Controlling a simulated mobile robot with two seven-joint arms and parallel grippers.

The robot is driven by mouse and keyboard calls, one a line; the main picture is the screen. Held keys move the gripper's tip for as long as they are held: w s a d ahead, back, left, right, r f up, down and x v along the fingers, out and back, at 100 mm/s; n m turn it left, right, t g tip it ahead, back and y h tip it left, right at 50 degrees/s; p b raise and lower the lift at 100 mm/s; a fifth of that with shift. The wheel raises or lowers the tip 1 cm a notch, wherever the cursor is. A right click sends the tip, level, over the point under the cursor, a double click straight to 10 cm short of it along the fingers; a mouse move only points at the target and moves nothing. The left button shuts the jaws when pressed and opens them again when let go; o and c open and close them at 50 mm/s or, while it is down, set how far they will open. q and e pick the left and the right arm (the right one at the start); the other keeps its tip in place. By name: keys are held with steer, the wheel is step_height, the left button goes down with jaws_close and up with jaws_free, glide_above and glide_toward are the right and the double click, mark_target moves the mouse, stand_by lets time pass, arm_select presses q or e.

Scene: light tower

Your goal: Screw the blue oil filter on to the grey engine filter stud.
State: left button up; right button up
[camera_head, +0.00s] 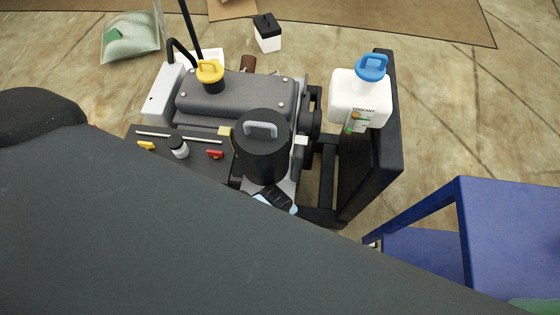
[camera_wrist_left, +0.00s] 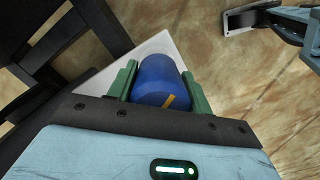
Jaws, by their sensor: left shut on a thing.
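The blue oil filter (camera_wrist_left: 157,80) is between the green fingers of my left gripper (camera_wrist_left: 163,92) in the left wrist view. The fingers touch it on both sides, and an orange-yellow mark shows on its near side. In the head view, only a light-blue and black part of what looks like my left gripper shows beside the engine, below the black cylinder. The fingers and filter are hidden there by my dark arm. The grey engine (camera_head: 235,95) stands in the middle of the head view. I cannot make out the filter stud in either view. My right gripper is not identifiable.
A black cylinder (camera_head: 262,150) with a grey handle stands on the engine. A white jug (camera_head: 358,98) with a blue cap is on its right. A tray (camera_head: 190,155) with small items lies left. A blue table (camera_head: 510,225) is at right. A pale surface (camera_wrist_left: 165,45) shows behind the filter.

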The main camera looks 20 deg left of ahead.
stand_by(0.3)
arm_select(q)
steer(key=shift+f, duration=0.1)
stand_by(0.3)
steer(key=shift+f+b, duration=0.3)
steer(key=shift+f, duration=0.1)
steer(key=shift+f+b, duration=0.55)
steer(key=shift+f, duration=0.05)
